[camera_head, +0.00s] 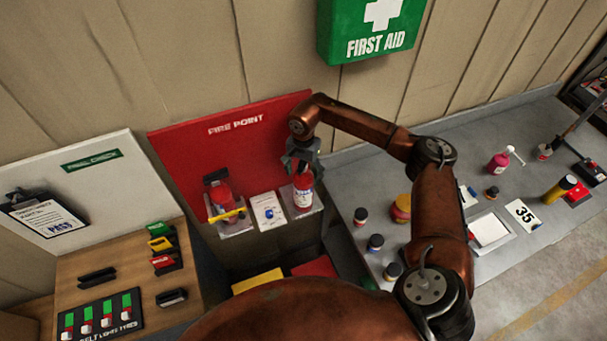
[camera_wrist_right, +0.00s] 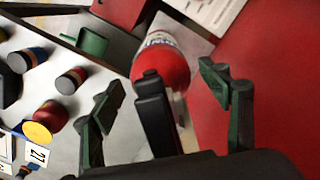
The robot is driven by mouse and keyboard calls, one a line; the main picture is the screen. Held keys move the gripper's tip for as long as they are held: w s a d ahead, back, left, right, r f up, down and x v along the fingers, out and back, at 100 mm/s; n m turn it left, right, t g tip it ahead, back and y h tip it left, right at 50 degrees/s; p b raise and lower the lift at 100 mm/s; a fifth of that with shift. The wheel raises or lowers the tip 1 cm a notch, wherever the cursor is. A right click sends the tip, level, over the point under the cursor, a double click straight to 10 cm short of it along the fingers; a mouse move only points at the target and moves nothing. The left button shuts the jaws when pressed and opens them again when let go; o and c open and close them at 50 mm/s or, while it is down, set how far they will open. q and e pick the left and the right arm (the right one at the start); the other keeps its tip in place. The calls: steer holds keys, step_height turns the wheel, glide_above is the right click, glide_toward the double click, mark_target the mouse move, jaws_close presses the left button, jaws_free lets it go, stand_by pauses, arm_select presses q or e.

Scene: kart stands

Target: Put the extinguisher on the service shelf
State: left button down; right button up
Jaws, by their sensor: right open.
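A red fire extinguisher (camera_head: 303,193) with a white label stands upright on the right pad of the red fire point stand. My right gripper (camera_head: 302,163) is over its top from above. In the right wrist view the same extinguisher (camera_wrist_right: 165,62) lies between the open fingers of my right gripper (camera_wrist_right: 160,78), with its black handle pointing toward the palm. No finger visibly closes on it. A second red extinguisher (camera_head: 222,193) with a yellow part across it stands on the left pad. No shelf is labelled as the service shelf. My left gripper is not in view.
A white card (camera_head: 268,211) sits between the two extinguishers. The grey bench (camera_head: 345,170) at right holds jars, bottles and a number 35 card (camera_head: 523,215). A wooden bench (camera_head: 125,272) with small blocks is at left. The red FIRE POINT board (camera_head: 240,140) stands behind.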

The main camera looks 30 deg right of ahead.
mark_target(303, 164)
step_height(303, 164, up, 8)
steer(key=shift+f+b, duration=0.15)
steer(key=shift+b, duration=0.8)
